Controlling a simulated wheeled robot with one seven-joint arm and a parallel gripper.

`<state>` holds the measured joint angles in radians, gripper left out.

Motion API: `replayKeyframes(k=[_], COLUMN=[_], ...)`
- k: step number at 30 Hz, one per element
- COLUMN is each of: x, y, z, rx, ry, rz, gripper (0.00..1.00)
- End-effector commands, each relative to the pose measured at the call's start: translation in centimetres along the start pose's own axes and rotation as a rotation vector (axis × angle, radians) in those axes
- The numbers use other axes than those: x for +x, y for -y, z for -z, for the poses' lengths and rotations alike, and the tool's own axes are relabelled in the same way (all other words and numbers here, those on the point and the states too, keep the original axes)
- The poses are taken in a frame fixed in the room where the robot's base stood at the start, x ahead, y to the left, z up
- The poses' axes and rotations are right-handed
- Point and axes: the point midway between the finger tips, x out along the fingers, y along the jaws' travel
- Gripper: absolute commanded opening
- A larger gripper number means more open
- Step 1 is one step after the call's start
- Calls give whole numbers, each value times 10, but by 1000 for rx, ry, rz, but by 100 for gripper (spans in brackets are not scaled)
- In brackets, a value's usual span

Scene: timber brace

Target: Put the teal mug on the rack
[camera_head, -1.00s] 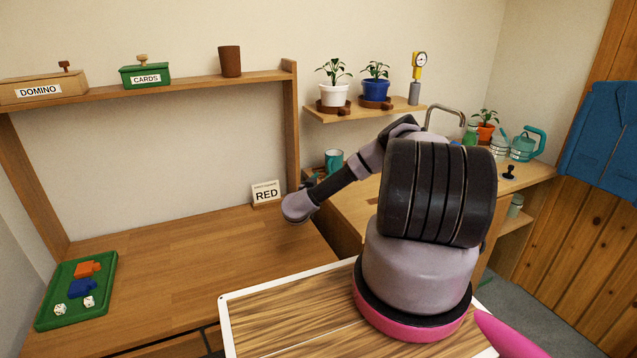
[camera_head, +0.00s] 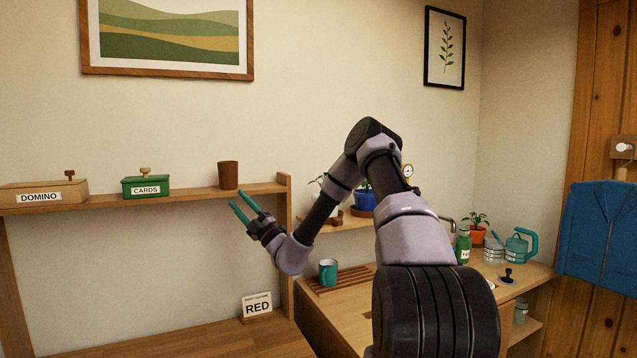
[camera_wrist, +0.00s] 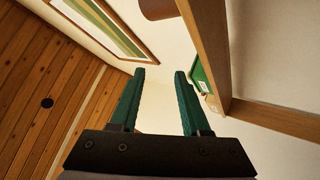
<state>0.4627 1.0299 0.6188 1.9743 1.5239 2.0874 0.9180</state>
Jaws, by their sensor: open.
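The teal mug (camera_head: 328,272) stands upright at the left end of the slatted wooden rack (camera_head: 354,279) on the counter by the sink. It appears to rest on the slats. My gripper (camera_head: 242,212) is up and left of the mug, in front of the wall shelf's right end. Its two teal fingers are apart with nothing between them. In the wrist view the fingers (camera_wrist: 157,80) also stand apart and empty, and the mug does not show.
A brown cup (camera_head: 228,175), a green CARDS box (camera_head: 146,186) and a DOMINO box (camera_head: 42,192) stand on the shelf (camera_head: 110,202) close to my gripper. Potted plants stand on a small shelf behind my arm. A RED sign (camera_head: 257,307) is on the desk below.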

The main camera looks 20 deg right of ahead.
Motion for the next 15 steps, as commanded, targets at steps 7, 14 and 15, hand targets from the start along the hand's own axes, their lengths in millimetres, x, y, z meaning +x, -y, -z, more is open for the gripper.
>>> replayKeyframes(k=[7,14,15], x=[19,-31,-43], y=[-37,-63,-68], z=[160,253,263], rx=[-482,-956,-1039], ry=[-643,-1204,-1299], rz=[172,218,216], gripper=[47,47,47])
